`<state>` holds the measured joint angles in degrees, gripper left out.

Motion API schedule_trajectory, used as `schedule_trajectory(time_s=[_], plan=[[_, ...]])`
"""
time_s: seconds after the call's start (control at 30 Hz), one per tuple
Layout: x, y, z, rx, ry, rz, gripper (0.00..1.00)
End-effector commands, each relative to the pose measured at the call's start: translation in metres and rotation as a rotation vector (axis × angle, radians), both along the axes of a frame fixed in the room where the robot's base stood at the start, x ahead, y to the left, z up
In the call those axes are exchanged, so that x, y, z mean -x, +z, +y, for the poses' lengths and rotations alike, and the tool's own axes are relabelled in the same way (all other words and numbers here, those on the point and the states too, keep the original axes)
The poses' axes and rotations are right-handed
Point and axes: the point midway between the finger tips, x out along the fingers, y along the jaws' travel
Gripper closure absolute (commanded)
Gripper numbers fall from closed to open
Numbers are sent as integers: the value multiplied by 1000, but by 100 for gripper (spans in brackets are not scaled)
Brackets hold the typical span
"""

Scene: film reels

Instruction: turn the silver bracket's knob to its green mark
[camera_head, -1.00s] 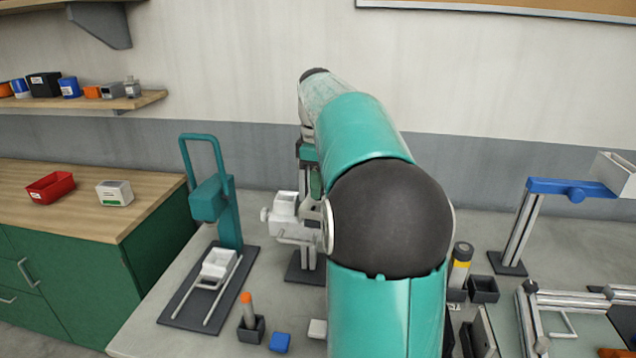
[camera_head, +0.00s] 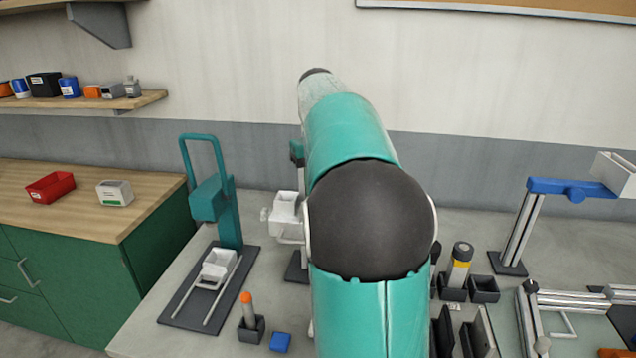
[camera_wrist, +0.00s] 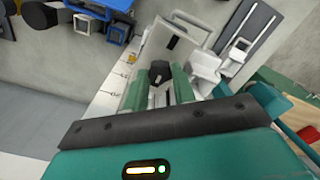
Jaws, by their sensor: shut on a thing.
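In the wrist view my gripper (camera_wrist: 160,88) has its green fingers on either side of a black knob (camera_wrist: 160,70) and is shut on it. A grey metal plate with a handle, seemingly part of the silver bracket (camera_wrist: 173,42), lies just beyond the knob. In the head view a pale silver fixture (camera_head: 287,214) on a dark base shows left of my arm, and I take it for the same bracket. My arm hides most of it, along with my gripper and the knob. I cannot make out a green mark or the knob's pointer.
A teal press-like stand (camera_head: 213,198) stands left of the bracket. In front are an orange-tipped peg in a holder (camera_head: 249,318) and a blue block (camera_head: 280,342). Right of my arm are a yellow-banded cylinder (camera_head: 459,265) and a blue-topped stand (camera_head: 560,187).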

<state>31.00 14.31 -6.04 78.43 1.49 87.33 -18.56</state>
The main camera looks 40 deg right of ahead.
Motion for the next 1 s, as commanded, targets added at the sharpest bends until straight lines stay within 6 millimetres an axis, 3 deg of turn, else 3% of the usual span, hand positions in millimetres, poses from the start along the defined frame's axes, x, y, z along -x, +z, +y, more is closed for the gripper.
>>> schedule_trajectory(time_s=[0.3, 0.77, 0.8, 0.9, 1.0], plan=[[0, 0, 0, 0, -111, 1, 97], [0, 0, 0, 0, -126, 1, 97], [0, 0, 0, 0, -126, 1, 70], [0, 0, 0, 0, -126, 1, 52], [0, 0, 0, 0, -126, 1, 52]])
